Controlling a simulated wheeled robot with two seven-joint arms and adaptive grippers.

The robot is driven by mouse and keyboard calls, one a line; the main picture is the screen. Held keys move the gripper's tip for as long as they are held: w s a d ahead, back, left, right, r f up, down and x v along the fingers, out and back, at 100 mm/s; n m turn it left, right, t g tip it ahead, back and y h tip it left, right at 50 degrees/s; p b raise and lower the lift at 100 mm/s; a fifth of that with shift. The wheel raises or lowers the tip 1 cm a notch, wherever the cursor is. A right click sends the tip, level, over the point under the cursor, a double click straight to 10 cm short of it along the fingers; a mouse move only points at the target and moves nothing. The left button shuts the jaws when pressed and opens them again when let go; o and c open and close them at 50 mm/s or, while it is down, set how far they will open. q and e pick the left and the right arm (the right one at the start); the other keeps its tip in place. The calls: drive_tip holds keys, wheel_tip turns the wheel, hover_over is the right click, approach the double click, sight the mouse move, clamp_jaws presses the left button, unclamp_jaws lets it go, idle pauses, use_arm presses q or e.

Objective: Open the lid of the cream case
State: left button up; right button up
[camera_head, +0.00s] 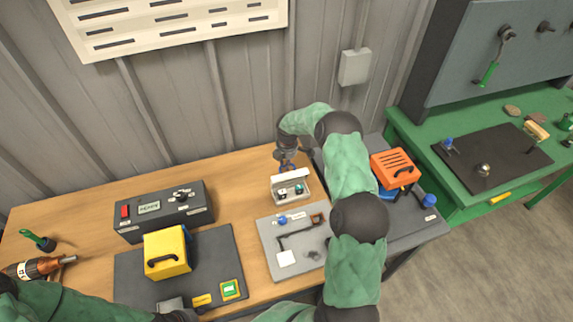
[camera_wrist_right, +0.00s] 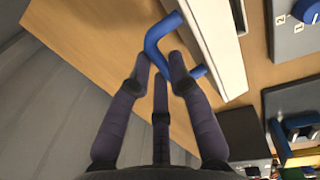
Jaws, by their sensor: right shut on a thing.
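The cream case (camera_head: 291,199) stands on the wooden table, behind the light grey panel. Its lid (camera_head: 290,178) is raised at the back, and small dark and blue-green items show inside. My right gripper (camera_head: 287,164) is just behind the lid. In the right wrist view, my right gripper (camera_wrist_right: 162,75) is shut on the blue handle (camera_wrist_right: 157,38), beside the long cream surface (camera_wrist_right: 220,40) of the case.
The light grey panel (camera_head: 271,238) lies in front of the case. A yellow box (camera_head: 167,253) and a dark control unit (camera_head: 157,208) are to the left. An orange box (camera_head: 394,168) is beyond my right arm. The corrugated wall is close behind the table.

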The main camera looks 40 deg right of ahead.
drive_tip(key=shift+w+d+f, duration=0.15)
drive_tip(key=shift+w+f, duration=0.05)
drive_tip(key=shift+w, duration=0.25)
drive_tip(key=shift+w+d+f+b, duration=0.1)
drive_tip(key=shift+w+f+b, duration=0.25)
drive_tip(key=shift+b, duration=0.35)
drive_tip(key=shift+w+d, duration=0.1)
drive_tip(key=shift+w, duration=0.2)
drive_tip(key=shift+w+d+f+b, duration=0.15)
drive_tip(key=shift+w+f+b, duration=0.35)
drive_tip(key=shift+b, duration=0.45)
